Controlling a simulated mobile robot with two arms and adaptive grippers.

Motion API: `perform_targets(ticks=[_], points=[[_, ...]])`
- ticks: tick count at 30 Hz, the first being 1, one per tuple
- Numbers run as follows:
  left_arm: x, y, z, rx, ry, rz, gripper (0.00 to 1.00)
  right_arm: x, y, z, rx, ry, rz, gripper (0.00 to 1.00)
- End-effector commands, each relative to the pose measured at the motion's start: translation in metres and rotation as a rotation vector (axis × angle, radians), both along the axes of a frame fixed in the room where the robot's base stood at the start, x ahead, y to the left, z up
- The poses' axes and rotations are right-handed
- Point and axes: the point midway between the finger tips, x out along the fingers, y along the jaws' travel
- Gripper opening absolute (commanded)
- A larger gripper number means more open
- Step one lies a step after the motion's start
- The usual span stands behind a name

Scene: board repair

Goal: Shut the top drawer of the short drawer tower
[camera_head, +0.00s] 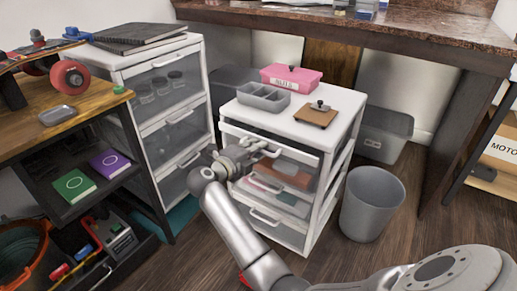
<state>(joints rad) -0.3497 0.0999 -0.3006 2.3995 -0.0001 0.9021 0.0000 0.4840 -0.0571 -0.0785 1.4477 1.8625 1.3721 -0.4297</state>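The short drawer tower (325,142) is white with translucent grey drawers and stands in the middle of the view. Its top drawer (298,155) has a pale handle (272,153) and seems to stand out slightly from the frame; how far is hard to tell. My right gripper (255,150) is at the front of this drawer, by the handle. Its fingers are small and partly overlap the handle, so I cannot tell whether they are open, shut or touching it. My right arm covers part of the lower drawers. My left gripper is not in view.
A pink box (291,78), a grey divided tray (263,97) and a brown clipboard-like plate (316,114) sit on the short tower. A taller drawer tower (150,62) stands left. A grey bin (371,205) stands close on the right. A wooden workbench (60,130) is far left.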

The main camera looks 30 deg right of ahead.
Motion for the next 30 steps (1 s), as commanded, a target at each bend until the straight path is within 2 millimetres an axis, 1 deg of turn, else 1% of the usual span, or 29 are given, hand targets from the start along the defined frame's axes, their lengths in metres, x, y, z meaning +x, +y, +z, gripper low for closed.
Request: perform_targets(ticks=[9,13,14,23,26,30], points=[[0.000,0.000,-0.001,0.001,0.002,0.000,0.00,0.000,0.000,0.000,0.000,-0.001,0.001,0.19],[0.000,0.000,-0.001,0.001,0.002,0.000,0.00,0.000,0.000,0.000,0.000,-0.001,0.001,0.02],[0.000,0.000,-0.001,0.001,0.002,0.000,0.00,0.000,-0.001,0.000,0.000,-0.001,0.001,0.00],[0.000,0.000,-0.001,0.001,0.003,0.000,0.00,0.000,-0.001,0.000,0.000,-0.001,0.000,0.00],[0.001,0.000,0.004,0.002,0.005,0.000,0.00,0.004,-0.011,0.003,0.000,0.001,-0.003,0.00],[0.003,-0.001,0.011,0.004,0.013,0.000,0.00,0.012,-0.030,0.003,-0.001,0.001,-0.003,0.00]])
